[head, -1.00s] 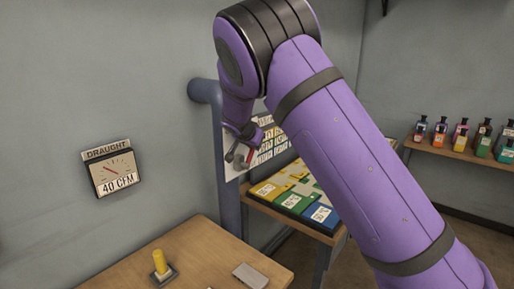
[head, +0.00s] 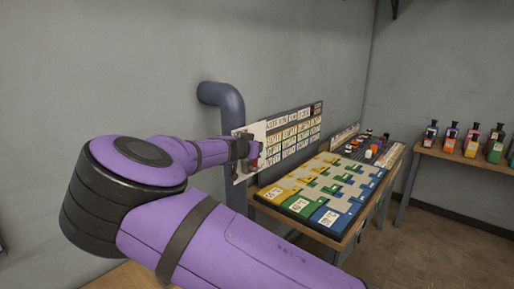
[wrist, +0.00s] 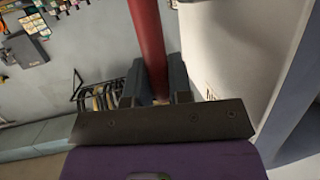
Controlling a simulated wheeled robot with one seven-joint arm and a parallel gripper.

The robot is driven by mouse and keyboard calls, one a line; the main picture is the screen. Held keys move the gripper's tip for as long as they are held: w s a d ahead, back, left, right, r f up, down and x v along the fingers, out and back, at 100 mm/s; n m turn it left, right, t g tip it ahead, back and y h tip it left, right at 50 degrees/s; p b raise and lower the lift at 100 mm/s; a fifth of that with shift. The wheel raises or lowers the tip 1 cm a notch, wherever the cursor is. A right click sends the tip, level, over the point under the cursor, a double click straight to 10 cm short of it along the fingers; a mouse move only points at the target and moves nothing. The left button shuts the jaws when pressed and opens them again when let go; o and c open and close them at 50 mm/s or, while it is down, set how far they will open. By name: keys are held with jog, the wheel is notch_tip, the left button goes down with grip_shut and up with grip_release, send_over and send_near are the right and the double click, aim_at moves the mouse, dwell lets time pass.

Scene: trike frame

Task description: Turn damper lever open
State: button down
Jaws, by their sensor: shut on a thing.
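The red damper lever (wrist: 147,35) runs up the wrist view from between my gripper's fingers. In the head view a small red part of the lever (head: 254,161) shows at the end of my arm, in front of a white plate (head: 239,176) on the blue-grey pipe (head: 228,105). My gripper (wrist: 156,82) is shut on the lever, with one dark finger on each side of it. In the head view my gripper (head: 249,149) hides most of the lever and part of the plate, so its exact angle cannot be told.
A table with a coloured tile board (head: 325,190) stands right of the pipe. A chart of white cards (head: 292,132) is behind it. A wooden shelf (head: 470,157) with several bottles is at the far right. My arm hides most of the near table.

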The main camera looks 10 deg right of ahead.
jog(key=shift+s+a+f+t, duration=0.1)
jog(key=shift+a+t, duration=0.1)
jog(key=shift+t, duration=0.1)
dwell(0.4)
jog(key=c, duration=1)
grip_release()
jog(key=shift+c, duration=0.2)
jog(key=v, duration=1)
jog(key=shift+s+a, duration=0.25)
jog(key=shift+a, duration=0.1)
